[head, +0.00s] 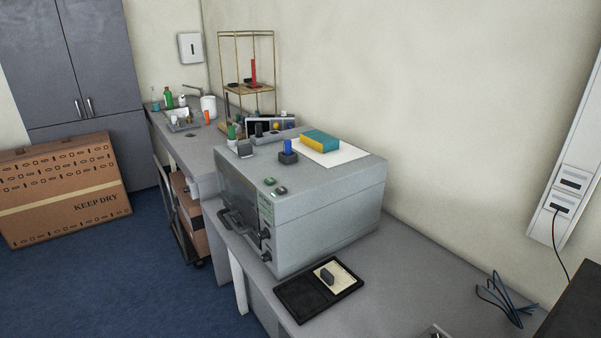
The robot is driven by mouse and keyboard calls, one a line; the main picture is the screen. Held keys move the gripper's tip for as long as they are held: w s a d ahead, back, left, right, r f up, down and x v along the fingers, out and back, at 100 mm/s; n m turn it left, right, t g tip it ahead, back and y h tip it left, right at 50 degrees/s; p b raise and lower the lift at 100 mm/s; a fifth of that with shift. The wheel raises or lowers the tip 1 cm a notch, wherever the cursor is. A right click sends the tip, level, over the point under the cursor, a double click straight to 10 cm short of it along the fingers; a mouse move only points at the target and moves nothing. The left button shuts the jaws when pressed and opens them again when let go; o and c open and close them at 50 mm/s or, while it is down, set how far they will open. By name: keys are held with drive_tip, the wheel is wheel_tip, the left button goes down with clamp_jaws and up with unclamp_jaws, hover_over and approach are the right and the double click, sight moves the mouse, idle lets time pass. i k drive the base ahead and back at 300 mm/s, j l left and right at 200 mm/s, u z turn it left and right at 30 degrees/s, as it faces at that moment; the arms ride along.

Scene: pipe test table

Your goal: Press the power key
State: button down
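A large grey box-shaped machine (325,205) stands on the grey bench in the head view. The markings are too small to read, so I cannot tell which part is the power key. My gripper is not in view.
A blue-and-yellow block (320,140), a blue-topped item (288,152) and other small objects stand on the machine. A black tray (295,300) lies in front of it. Blue cable (500,300) lies on the bench at right. The bench between tray and cable is mostly clear.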

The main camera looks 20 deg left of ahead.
sight(282, 190)
drive_tip(key=i+j, duration=0.15)
drive_tip(key=j, duration=0.2)
drive_tip(key=i+j, duration=0.1)
drive_tip(key=j, duration=0.2)
drive_tip(key=i+j, duration=0.15)
drive_tip(key=j, duration=0.2)
drive_tip(key=i+j+z, duration=0.1)
drive_tip(key=j, duration=0.25)
drive_tip(key=i+j, duration=0.15)
drive_tip(key=j, duration=0.2)
